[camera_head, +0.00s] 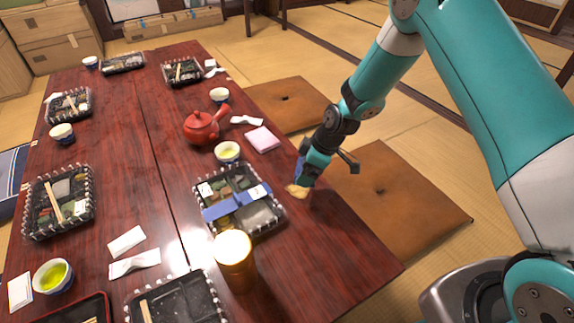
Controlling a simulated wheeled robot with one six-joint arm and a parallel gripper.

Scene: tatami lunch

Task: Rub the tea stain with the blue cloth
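My gripper (309,172) points down at the table's right edge, right of the near bento tray. A small pale yellow-tan patch (298,190) shows on the wood right under its tip; it looks like the tea stain, partly hidden by the gripper. A narrow bit of blue (300,164) shows at the gripper's left side; I cannot tell whether it is cloth in the fingers. Flat blue pieces (221,211) lie across the near bento tray (274,222) and may be the blue cloth. The fingers are too small and hidden to read.
A red teapot (201,128), a pink folded cloth (263,139) and a tea cup (228,152) stand behind the tray. An amber canister (234,258) stands in front. The dark red table (335,245) is bare at the front right; brown cushions (400,195) lie beside it.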

